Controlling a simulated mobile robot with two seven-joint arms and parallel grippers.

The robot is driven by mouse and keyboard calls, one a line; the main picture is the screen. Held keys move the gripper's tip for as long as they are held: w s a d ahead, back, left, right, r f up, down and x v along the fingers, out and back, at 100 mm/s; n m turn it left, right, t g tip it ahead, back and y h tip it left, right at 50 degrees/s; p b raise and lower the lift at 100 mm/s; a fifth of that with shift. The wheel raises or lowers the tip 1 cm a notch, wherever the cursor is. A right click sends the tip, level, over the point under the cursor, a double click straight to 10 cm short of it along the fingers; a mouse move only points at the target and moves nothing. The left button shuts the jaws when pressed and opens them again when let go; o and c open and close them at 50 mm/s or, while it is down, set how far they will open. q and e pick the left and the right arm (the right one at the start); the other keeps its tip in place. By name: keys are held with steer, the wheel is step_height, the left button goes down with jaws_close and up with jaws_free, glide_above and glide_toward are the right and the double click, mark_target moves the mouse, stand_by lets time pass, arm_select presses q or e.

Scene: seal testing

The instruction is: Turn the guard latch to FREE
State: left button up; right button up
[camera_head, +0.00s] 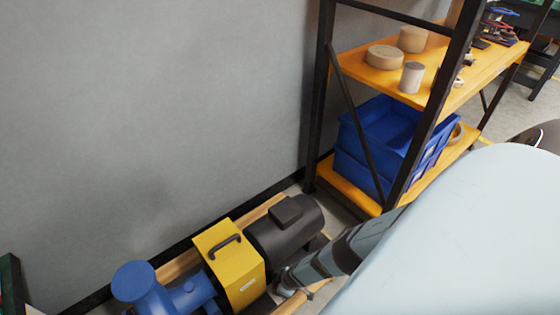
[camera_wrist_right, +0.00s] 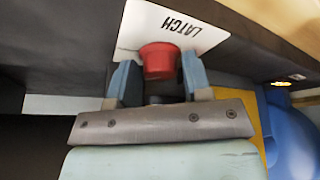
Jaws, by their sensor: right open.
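The guard latch is a red knob (camera_wrist_right: 159,61) beside a white plate marked LATCH (camera_wrist_right: 178,28) in the right wrist view. My right gripper (camera_wrist_right: 159,76) is open, with one blue-grey finger on each side of the knob. I cannot tell whether the fingers touch it. In the head view my right arm reaches down to the front of the yellow guard (camera_head: 231,266), its gripper (camera_head: 284,291) low beside the guard. The knob and its plate are hidden there. My left gripper is not in view.
A blue pump (camera_head: 150,288) and a black motor (camera_head: 287,230) flank the yellow guard, close to the grey wall (camera_head: 170,110). A shelf rack (camera_head: 460,88) with blue crates (camera_head: 385,135) stands behind on the right. The blue pump (camera_wrist_right: 292,135) also shows in the wrist view.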

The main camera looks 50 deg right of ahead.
steer(key=shift+c, duration=0.3)
steer(key=c, duration=0.6)
steer(key=m+h, duration=0.1)
steer(key=m, duration=0.1)
steer(key=m+h, duration=0.1)
steer(key=m, duration=0.2)
steer(key=shift+a, duration=0.2)
steer(key=shift+m+h, duration=0.3)
steer(key=shift+m, duration=0.8)
